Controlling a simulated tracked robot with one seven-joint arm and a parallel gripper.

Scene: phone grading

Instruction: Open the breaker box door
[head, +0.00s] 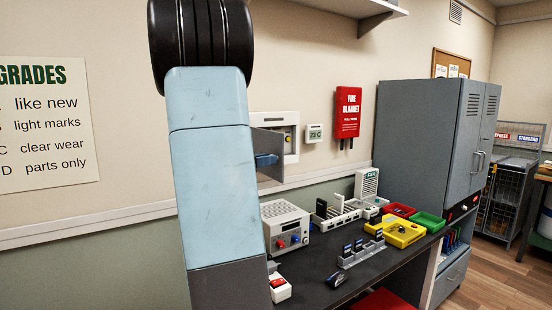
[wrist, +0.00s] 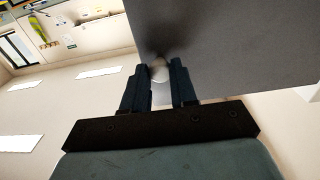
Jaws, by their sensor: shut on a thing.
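The breaker box (head: 291,136) is a white box on the wall in the head view, partly hidden behind my arm. Its grey door (head: 270,144) stands open, swung out from the wall, and the box's inside shows. My gripper (head: 266,160) is at the door, mostly hidden by my arm in this view. In the wrist view the door (wrist: 235,45) is a large grey panel in front of my gripper (wrist: 160,84). The two dark fingers are shut on a small pale door knob (wrist: 159,70) between them.
Below stands a dark workbench (head: 318,288) with a grey power supply (head: 286,228), a yellow tray (head: 402,232) and small parts. A red fire blanket case (head: 347,112) hangs right of the box. A tall grey cabinet (head: 425,140) stands at the bench's far end.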

